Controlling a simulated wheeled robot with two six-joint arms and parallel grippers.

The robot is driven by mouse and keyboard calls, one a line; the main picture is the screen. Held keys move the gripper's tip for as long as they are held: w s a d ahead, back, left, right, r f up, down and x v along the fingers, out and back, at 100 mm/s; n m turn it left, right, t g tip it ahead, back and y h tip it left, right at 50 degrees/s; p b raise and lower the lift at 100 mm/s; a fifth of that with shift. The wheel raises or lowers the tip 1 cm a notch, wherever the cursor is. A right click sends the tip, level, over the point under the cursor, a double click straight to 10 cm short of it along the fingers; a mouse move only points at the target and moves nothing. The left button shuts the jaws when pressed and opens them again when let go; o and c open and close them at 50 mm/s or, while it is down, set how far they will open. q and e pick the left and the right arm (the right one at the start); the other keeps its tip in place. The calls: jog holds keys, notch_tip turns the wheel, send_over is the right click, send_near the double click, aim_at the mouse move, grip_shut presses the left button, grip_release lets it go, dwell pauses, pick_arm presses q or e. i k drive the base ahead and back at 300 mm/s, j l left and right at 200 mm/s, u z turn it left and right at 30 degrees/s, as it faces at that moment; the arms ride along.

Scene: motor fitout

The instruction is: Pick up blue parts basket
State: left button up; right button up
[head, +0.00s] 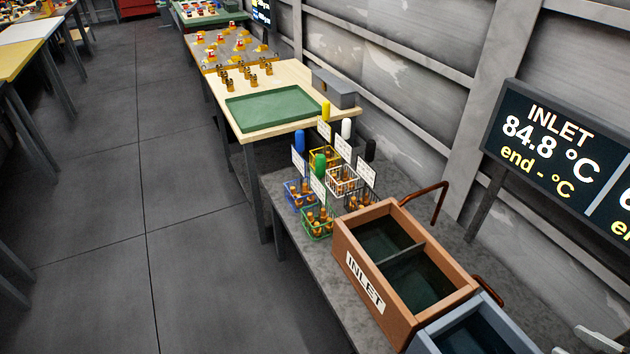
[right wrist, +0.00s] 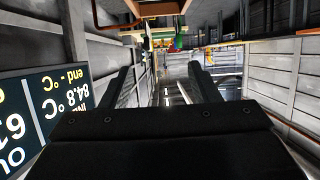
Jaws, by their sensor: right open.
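The blue parts basket (head: 291,197) is a small wire basket with brassy parts in it, a white label card and a blue grip (head: 299,140) on top. It stands at the left edge of a grey bench, in a cluster with green, yellow, white and black baskets. My right gripper (right wrist: 163,88) is open and empty in the right wrist view, with its two dark fingers apart. In the head view only a pale piece at the bottom right corner may be part of it, far from the blue basket. My left gripper is not in view.
The green basket (head: 318,224), yellow basket (head: 323,155), white basket (head: 341,183) and black basket (head: 361,199) stand close to the blue one. A brown INLET tank (head: 363,285) is in front of them, a grey-blue tank beside it. Floor to the left is clear.

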aim_at(297, 158)
jog(key=i+j, duration=1.6)
jog(key=i, duration=0.15)
